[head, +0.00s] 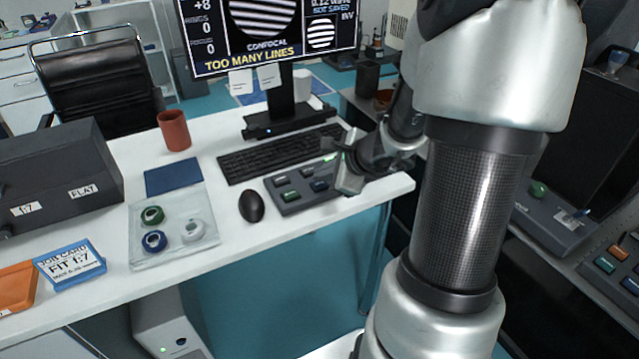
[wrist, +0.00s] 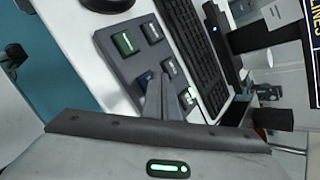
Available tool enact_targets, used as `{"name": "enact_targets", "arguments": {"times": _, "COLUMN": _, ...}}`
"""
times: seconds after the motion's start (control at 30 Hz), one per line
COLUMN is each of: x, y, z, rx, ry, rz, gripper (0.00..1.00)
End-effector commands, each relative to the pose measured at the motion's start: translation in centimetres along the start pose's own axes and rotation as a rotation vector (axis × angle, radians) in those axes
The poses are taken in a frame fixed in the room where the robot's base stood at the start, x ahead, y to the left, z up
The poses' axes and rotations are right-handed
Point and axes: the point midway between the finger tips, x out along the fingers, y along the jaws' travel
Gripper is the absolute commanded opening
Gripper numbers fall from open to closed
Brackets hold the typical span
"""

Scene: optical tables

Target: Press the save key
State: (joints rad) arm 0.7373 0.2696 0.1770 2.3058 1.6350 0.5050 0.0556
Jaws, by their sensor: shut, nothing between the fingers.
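A dark grey keypad (head: 290,208) with several coloured keys lies at the right front of the white desk, between the mouse and my arm. The key labels are too small to read, so I cannot tell which one is save. My gripper (head: 335,150) is shut and empty over the keypad's right part. Its fingers (wrist: 158,88) point at the keys; contact cannot be told. The monitor (head: 265,30) reads "NOT SAVED" and "TOO MANY LINES".
A black keyboard (head: 275,153) lies just behind the keypad and a mouse (head: 251,206) to its left. A clear tray (head: 150,259) with rings, a red mug (head: 174,130) and a dark box (head: 60,170) stand further left. The desk's right edge is beneath my arm.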

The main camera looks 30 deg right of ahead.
Motion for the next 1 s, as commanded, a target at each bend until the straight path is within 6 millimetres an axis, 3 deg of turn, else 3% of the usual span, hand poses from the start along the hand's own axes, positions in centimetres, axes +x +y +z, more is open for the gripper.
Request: {"name": "enact_targets", "arguments": {"times": 1.0, "x": 0.37, "y": 0.31, "z": -0.28, "rx": 0.001, "ry": 0.000, "rz": 0.001, "gripper": 0.00}}
